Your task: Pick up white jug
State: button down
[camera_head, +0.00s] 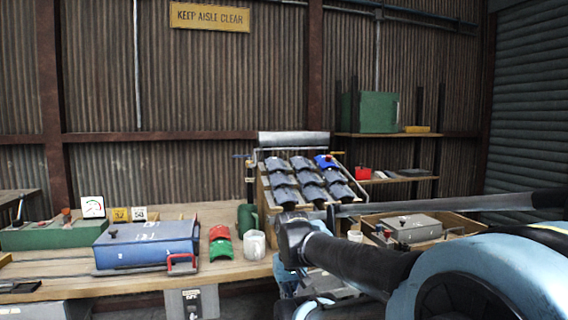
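The white jug (254,245) stands upright on the wooden workbench (225,272), near its front edge and right of the middle of the picture's left half. A green and red item sits close on its left, and a dark green can (247,220) stands just behind it. My dark and light-blue arm reaches in from the right, and its bent joint is a little right of the jug. The jug is not covered by the arm. I cannot make out my gripper's fingers in this view.
A blue case (147,243) with a red clamp lies left on the bench. Behind the jug is a sloped rack (300,185) of dark rounded parts. A shallow wooden tray (450,222) holding a grey box is at right. A green cabinet (370,112) stands on a shelf.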

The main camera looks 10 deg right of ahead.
aim_at(254, 240)
jog(key=z, duration=0.15)
jog(key=k, duration=0.85)
jog(key=u, duration=0.25)
jog(key=i, duration=0.5)
jog(key=z, duration=0.05)
